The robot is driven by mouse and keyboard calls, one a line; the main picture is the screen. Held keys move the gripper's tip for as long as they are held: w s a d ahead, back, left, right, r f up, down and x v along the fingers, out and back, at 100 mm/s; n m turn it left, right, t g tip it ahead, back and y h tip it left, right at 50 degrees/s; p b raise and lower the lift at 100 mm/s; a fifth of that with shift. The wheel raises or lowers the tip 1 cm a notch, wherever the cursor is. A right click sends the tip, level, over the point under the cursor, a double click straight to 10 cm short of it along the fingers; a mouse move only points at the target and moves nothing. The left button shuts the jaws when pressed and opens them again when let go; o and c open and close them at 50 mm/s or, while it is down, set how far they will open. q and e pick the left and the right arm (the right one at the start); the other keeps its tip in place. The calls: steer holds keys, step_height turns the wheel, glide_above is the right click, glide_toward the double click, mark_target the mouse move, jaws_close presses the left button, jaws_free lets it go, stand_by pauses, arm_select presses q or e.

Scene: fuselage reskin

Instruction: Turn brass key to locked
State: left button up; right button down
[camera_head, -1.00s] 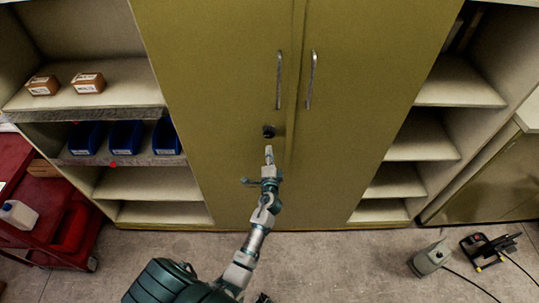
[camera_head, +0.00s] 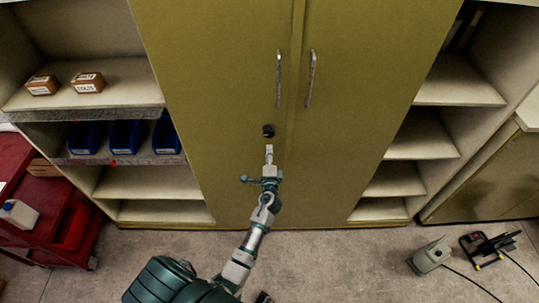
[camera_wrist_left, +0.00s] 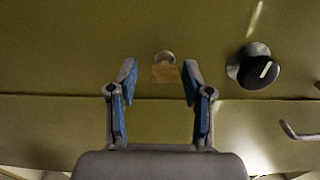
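The brass key shows as a small tan plate (camera_wrist_left: 166,73) in front of a round grey lock face on the olive cabinet door (camera_head: 215,60). My left gripper (camera_wrist_left: 160,80) is open, with one blue-padded finger on each side of the key. A gap shows between each finger and the key. In the head view my left gripper (camera_head: 269,150) is just below a black knob (camera_head: 268,131), and the key cannot be made out there. The knob, with a pale pointer line, also shows to the right in the wrist view (camera_wrist_left: 257,68). My right gripper is not in view.
Two vertical door handles (camera_head: 279,80) (camera_head: 311,80) are above the knob. Open shelves with boxes (camera_head: 88,82) and blue bins (camera_head: 126,137) stand at left. A red cart (camera_head: 45,215) is at lower left. A grey device (camera_head: 430,257) lies on the floor at right.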

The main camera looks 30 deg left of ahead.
arm_select(q)
steer(key=v, duration=1.2)
steer(key=shift+a, duration=0.1)
steer(key=s+d+f+n+g+h, duration=0.1)
steer(key=s+d+f+g+h, duration=0.15)
steer(key=f, duration=0.85)
steer(key=s+d+f+n+g+h, duration=0.1)
steer(key=s+d+f+g+h, duration=0.2)
steer(key=f, duration=0.8)
steer(key=s+d+f+g+h, duration=0.15)
steer(key=s+f, duration=0.25)
steer(key=f, duration=0.7)
steer(key=s+f+n+g+h, duration=0.1)
steer(key=s+f+n+g, duration=0.1)
steer(key=s+f, duration=0.4)
steer(key=s+a+f+n+g, duration=0.1)
steer(key=s+f, duration=0.6)
steer(key=s, duration=0.9)
steer(key=s+f+n+g+h, duration=0.1)
steer(key=s+f+n+g, duration=0.3)
steer(key=s+f, duration=0.3)
steer(key=s, duration=0.4)
steer(key=shift+a+n+h, duration=0.2)
steer(key=shift+n+h, duration=0.1)
